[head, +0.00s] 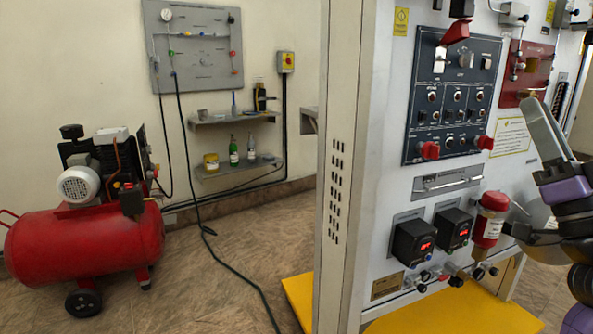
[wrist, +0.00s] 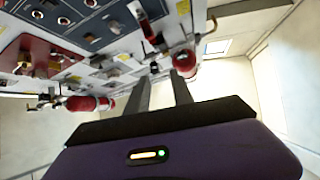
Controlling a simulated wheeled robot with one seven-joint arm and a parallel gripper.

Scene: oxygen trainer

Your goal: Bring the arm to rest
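My gripper (wrist: 162,76) shows in the wrist view with its two dark fingers apart and nothing visible between them. The fingers point toward the trainer panel. In the head view my arm (head: 566,190) comes in at the right edge, in front of the trainer panel (head: 390,150). A red cylinder with a white label (head: 488,228) is on the panel just left of my gripper. In the wrist view a red cylinder (wrist: 185,62) appears close to the right fingertip; I cannot tell whether they touch.
Two black display boxes (head: 413,241) and several knobs and valves stick out from the panel. A yellow base (head: 455,312) lies below it. A red compressor (head: 85,240) stands at the left, with a hose across the floor. Shelves (head: 237,170) hang on the back wall.

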